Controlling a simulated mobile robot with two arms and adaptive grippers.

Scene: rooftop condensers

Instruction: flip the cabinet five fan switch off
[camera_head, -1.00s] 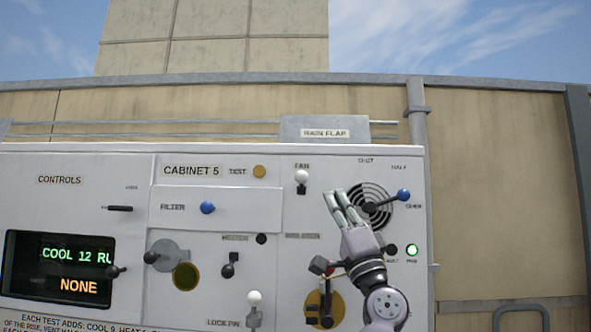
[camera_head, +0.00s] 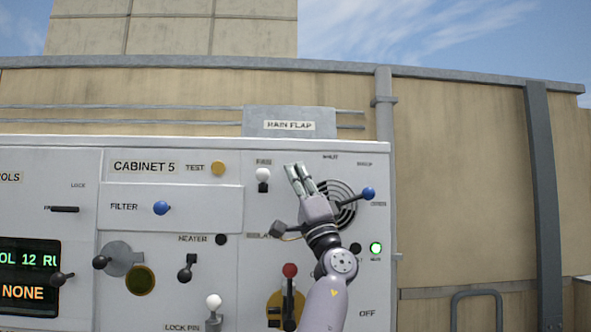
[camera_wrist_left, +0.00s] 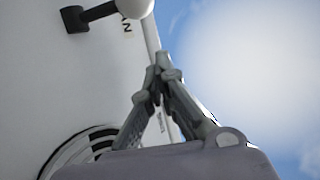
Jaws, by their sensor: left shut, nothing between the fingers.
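The fan switch (camera_head: 263,176) is a white-balled toggle under a small label, right of the TEST button on the cabinet 5 panel (camera_head: 230,285). Its ball stands above its dark base. In the left wrist view the switch (camera_wrist_left: 138,8) shows at the top, its ball partly cut off and its black base to the left. My left gripper (camera_head: 294,168) is shut and empty, its fingertips just right of the switch and slightly higher in the head view. In the wrist view the fingertips (camera_wrist_left: 162,68) are apart from the ball. My right gripper is not in view.
A round vent grille with a blue-knobbed lever (camera_head: 368,193) lies right of my gripper. A red-knobbed lever (camera_head: 290,270) stands below, beside my forearm. The filter knob (camera_head: 161,208) and heater switch (camera_head: 186,268) are to the left. A green lamp (camera_head: 376,248) is lit.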

